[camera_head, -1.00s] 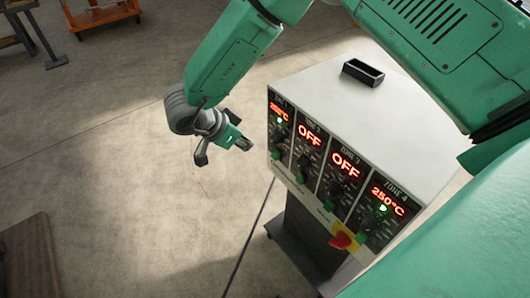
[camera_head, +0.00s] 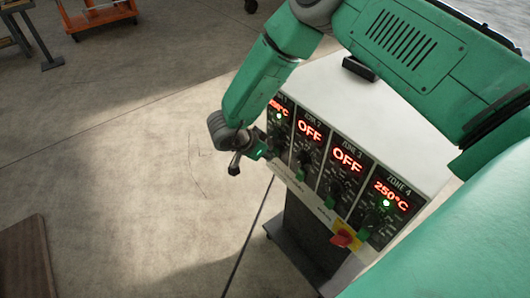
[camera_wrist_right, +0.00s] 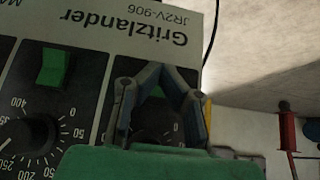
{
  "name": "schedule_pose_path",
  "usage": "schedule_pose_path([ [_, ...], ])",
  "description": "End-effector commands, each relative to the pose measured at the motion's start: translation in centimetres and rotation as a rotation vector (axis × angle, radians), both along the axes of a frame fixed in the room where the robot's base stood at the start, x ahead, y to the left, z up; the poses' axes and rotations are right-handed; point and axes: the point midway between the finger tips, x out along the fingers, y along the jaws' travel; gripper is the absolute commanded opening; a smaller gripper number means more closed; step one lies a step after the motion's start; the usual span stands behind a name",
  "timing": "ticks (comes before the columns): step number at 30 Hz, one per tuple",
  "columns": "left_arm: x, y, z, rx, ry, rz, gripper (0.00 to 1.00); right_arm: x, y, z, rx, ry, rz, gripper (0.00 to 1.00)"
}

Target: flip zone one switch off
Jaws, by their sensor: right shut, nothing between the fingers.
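The control box (camera_head: 405,140) has a row of zone panels. The zone 1 panel (camera_head: 280,107) is leftmost, with a red temperature reading partly covered by my arm and a lit green lamp. My right gripper (camera_head: 262,153) is at the lower part of this panel. In the right wrist view, its fingers (camera_wrist_right: 157,72) meet at the tips, empty, before a dial on an upside-down panel. A neighbouring green switch (camera_wrist_right: 53,67) shows left of the fingers. My left gripper is not in view.
Zones 2 and 3 read OFF; zone 4 (camera_head: 390,195) reads 250°C with a lit lamp. A red knob on a yellow plate (camera_head: 342,238) sits below. A black tray (camera_head: 357,68) on top is partly covered by my arm. Open floor lies left.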

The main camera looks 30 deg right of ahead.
Motion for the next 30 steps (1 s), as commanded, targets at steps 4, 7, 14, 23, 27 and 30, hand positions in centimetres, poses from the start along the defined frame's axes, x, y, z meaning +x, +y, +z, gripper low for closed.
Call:
schedule_pose_path([
  [4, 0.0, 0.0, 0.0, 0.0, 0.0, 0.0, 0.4, 0.0, -0.1, 0.0, 0.001, 0.0, 0.0, 0.0],
  [7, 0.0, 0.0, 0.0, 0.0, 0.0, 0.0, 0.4, 0.0, -0.1, 0.0, -0.001, 0.001, 0.001, 0.0],
  [14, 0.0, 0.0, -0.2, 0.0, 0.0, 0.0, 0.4, 0.0, -0.4, -0.6, -0.072, -0.004, 0.0, 0.0],
  [23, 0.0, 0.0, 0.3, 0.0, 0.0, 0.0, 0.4, 0.0, -0.5, -0.1, -0.072, -0.004, -0.001, 0.0],
  [27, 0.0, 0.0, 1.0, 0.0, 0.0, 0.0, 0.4, 0.0, -0.4, 0.6, -0.071, -0.005, -0.001, 0.0],
  [30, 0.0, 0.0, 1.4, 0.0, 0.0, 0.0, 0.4, 0.0, -0.4, 1.0, -0.071, -0.005, -0.001, 0.0],
])
